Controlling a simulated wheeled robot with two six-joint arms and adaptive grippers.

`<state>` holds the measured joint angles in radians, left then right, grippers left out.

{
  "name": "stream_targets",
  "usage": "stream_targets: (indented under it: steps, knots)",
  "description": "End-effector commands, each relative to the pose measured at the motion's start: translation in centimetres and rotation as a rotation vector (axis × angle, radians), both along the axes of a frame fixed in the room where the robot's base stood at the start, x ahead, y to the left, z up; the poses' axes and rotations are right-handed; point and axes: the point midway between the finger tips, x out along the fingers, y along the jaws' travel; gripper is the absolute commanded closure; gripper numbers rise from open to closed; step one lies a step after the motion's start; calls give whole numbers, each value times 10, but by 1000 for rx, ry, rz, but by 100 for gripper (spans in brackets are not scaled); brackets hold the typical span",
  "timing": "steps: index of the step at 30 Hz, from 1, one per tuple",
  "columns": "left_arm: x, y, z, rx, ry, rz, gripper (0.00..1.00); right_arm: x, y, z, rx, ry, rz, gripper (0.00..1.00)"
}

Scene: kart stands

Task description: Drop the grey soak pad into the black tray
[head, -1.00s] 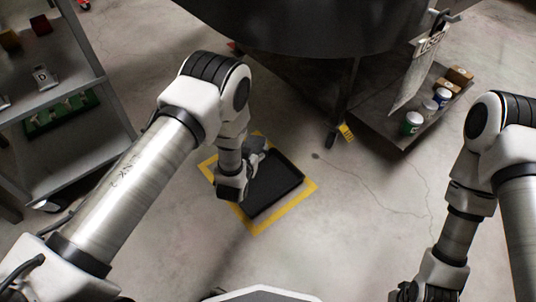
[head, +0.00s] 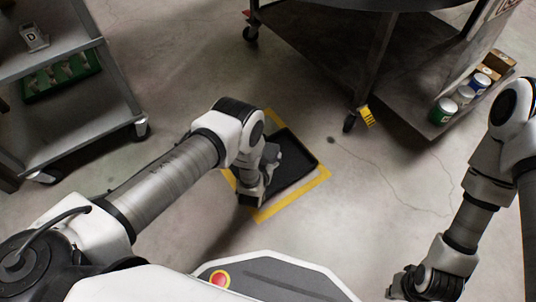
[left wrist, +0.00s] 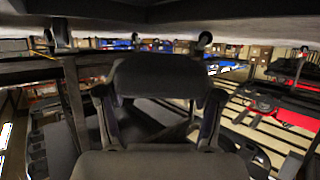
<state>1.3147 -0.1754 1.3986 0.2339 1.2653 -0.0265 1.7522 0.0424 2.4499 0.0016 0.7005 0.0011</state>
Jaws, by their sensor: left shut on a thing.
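The black tray (head: 296,152) lies on the floor inside a yellow taped outline and looks empty where it shows. My left gripper (head: 251,196) is low over the tray's left side and the tape, hiding part of both. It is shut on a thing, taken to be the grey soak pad. In the left wrist view my left gripper's dark parts fill the middle and the pad is not distinct. My right gripper (head: 404,289) is at the bottom right, away from the tray, its jaws unclear.
A grey shelf trolley (head: 118,100) stands at the left with a green tray (head: 62,76) on its lower shelf. A dark stand on castors is at the top right, with cans (head: 464,95) and boxes on its low shelf. The floor right of the tray is clear.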

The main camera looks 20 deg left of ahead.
Motion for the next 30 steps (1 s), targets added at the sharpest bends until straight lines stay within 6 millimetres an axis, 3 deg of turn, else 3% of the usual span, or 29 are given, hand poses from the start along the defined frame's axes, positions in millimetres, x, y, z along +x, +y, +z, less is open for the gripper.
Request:
stream_targets:
  steps: [5,6,8,20,23,30]
  knots:
    - [0,0,1,0,-1,0,57,0,0,1,0,-1,0,100]
    - [0,0,1,0,-1,0,26,0,0,1,0,-1,0,100]
    - [0,0,1,0,-1,0,5,0,0,1,0,-1,0,100]
    - [-3,0,2,0,1,0,4,0,0,1,0,0,-1,100]
    - [-15,-1,7,1,2,0,4,0,0,1,0,0,-1,100]
    - [-71,-5,30,1,5,-2,4,0,0,1,0,0,0,100]
